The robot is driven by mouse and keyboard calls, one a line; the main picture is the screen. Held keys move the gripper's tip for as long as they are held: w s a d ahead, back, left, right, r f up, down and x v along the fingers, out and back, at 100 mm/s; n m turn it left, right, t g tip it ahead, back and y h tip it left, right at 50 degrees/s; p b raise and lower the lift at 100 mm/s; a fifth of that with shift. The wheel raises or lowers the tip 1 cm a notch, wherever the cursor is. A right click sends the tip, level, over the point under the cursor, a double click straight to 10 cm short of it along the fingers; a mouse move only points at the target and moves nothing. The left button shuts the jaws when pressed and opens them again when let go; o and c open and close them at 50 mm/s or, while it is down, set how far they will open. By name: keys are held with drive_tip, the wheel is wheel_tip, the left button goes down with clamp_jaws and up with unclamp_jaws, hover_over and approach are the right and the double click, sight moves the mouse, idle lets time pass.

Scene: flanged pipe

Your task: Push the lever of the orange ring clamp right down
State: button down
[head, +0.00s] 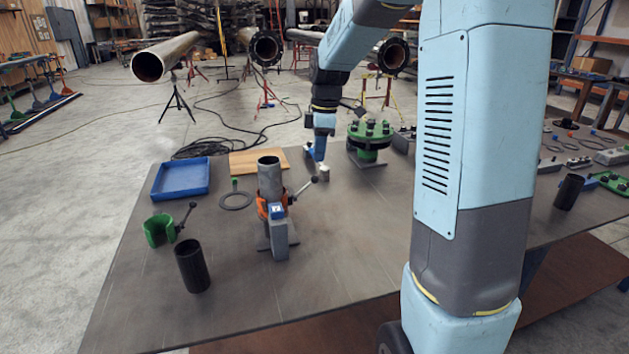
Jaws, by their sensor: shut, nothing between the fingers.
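The orange ring clamp (262,208) sits around an upright grey pipe (270,176) on the table. A grey block with a blue top (279,232) stands in front of the pipe and hides part of the clamp. My gripper (319,158) is shut and empty, pointing down above and slightly right of the lever's knob in the picture. It appears apart from the lever, though the depth between them is hard to tell.
A green clamp (158,230) and a black tube (192,267) stand at left front. A blue tray (180,178), a wooden board (258,161) and a dark ring (236,200) lie behind. A green flange (369,140) stands at back right. The table's (345,245) middle is clear.

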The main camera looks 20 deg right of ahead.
sight(306, 188)
drive_tip(key=shift+a+f, duration=0.15)
drive_tip(key=shift+f, duration=1.15)
drive_tip(key=shift+a+f, duration=0.1)
drive_tip(key=shift+f, duration=3.35)
drive_tip(key=shift+d, duration=0.1)
drive_tip(key=d, duration=0.2)
drive_tip(key=d+r, duration=0.1)
drive_tip(key=shift+s, duration=0.25)
drive_tip(key=shift+r, duration=0.1)
